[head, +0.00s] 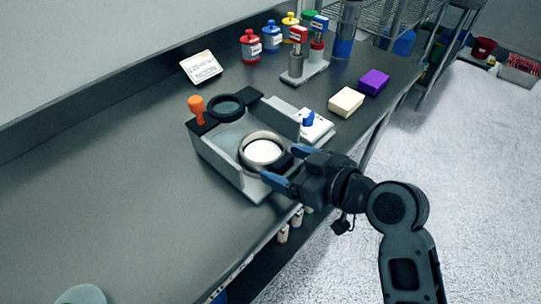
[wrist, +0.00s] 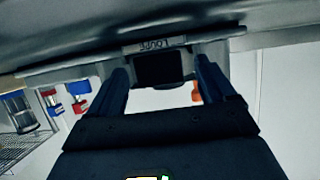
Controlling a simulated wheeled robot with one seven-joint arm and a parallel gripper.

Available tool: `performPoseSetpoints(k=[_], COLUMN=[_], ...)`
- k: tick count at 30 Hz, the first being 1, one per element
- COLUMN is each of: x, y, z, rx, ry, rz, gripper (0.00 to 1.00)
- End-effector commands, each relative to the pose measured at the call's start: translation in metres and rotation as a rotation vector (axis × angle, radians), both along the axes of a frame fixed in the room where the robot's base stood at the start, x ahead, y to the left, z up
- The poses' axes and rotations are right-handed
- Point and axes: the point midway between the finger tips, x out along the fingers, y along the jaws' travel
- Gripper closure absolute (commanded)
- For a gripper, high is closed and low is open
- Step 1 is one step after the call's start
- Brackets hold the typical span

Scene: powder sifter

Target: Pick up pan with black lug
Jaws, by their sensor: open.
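A round metal pan (head: 243,150) with white powder in it sits at the front of the grey sifter unit (head: 222,165). Its black lug (head: 284,161) sticks out towards my gripper. In the wrist view the lug (wrist: 158,69) is a dark block below a small lettered label. My gripper (head: 286,167) is open, with one blue finger on each side of the lug. The wrist view shows both fingers (wrist: 161,78) with the lug between their tips. I cannot tell whether either finger touches it. The gripper partly hides the lug in the head view.
The sifter has an orange knob (head: 196,105) and a black ring (head: 226,107). A white device with a blue knob (head: 309,118), a cream block (head: 346,102), a purple block (head: 374,81) and coloured bottles (head: 272,36) stand behind.

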Motion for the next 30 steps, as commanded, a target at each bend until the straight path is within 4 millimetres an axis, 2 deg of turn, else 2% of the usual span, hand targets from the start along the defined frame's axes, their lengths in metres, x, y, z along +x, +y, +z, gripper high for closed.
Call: performPoseSetpoints(k=[2, 22, 30], x=[-0.0001, -0.0004, -0.0002], y=[-0.0002, -0.0005, -0.0004], z=[0.0000, 0.0000, 0.0017], rx=[0.000, 0.000, 0.001], ry=[0.000, 0.000, -0.001], rz=[0.000, 0.000, 0.000], gripper=[0.17, 0.81, 0.81])
